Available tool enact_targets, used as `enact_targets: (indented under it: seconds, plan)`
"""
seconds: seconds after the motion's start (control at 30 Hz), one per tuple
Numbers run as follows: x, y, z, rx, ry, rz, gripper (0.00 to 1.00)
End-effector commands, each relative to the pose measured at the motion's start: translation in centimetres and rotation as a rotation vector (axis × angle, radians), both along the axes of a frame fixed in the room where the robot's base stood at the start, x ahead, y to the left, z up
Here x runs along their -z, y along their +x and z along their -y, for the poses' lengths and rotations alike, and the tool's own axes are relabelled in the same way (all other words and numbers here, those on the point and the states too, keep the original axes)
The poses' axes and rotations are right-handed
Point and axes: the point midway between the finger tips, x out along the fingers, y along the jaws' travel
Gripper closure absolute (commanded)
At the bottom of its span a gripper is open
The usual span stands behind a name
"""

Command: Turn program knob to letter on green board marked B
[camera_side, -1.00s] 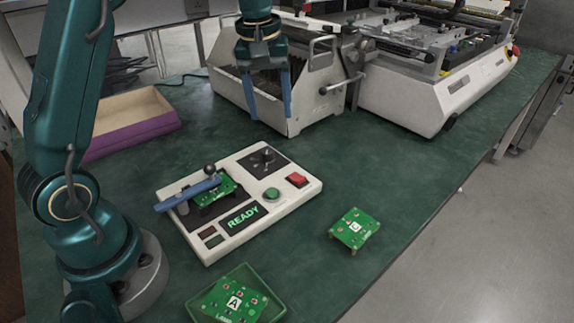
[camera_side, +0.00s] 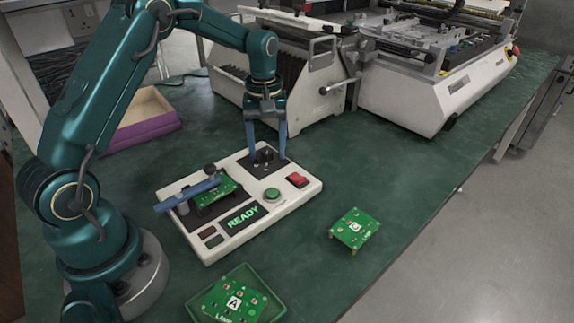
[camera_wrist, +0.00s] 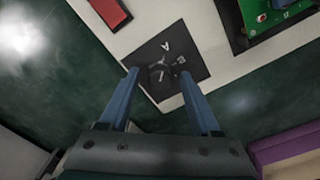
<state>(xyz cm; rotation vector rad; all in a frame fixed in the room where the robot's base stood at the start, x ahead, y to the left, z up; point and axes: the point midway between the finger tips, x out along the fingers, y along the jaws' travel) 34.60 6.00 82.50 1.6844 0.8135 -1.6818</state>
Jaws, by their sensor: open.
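The program knob (camera_side: 264,155) is on a black square panel at the back of the white test fixture (camera_side: 309,192). In the wrist view the dark knob (camera_wrist: 160,74) sits between the fingertips of my gripper (camera_wrist: 159,72). Letters A and B are printed on the panel beside it; its pointer direction is unclear. In the side view my open gripper (camera_side: 267,157) points down with one finger on either side of the knob; contact is unclear. A green board (camera_side: 229,187) sits in the fixture under a blue clamp bar (camera_side: 200,190); its letter is not readable.
The fixture has a green button (camera_side: 272,195), a red switch (camera_side: 297,180) and a READY display (camera_side: 243,218). A board marked C (camera_side: 355,229) lies right. A board marked A (camera_side: 234,301) lies in a green tray (camera_side: 276,313). A purple-sided box (camera_side: 150,131) stands back left.

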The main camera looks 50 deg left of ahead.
Motion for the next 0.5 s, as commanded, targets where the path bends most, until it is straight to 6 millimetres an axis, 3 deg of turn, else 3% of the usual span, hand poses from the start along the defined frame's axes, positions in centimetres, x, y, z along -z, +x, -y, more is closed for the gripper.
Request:
enact_targets:
  seconds: [0.07,0.1,0.23,0.27,0.5]
  plan:
    - [-0.01,0.0,0.0,0.0,0.0,0.0,0.36]
    - [-0.02,-0.01,0.01,0.0,0.0,0.0,0.44]
    - [-0.03,-0.01,0.01,0.0,0.0,0.0,0.93]
    - [-0.04,-0.01,0.01,0.0,0.0,0.0,1.0]
    - [-0.06,0.0,0.0,0.01,0.0,0.0,1.0]
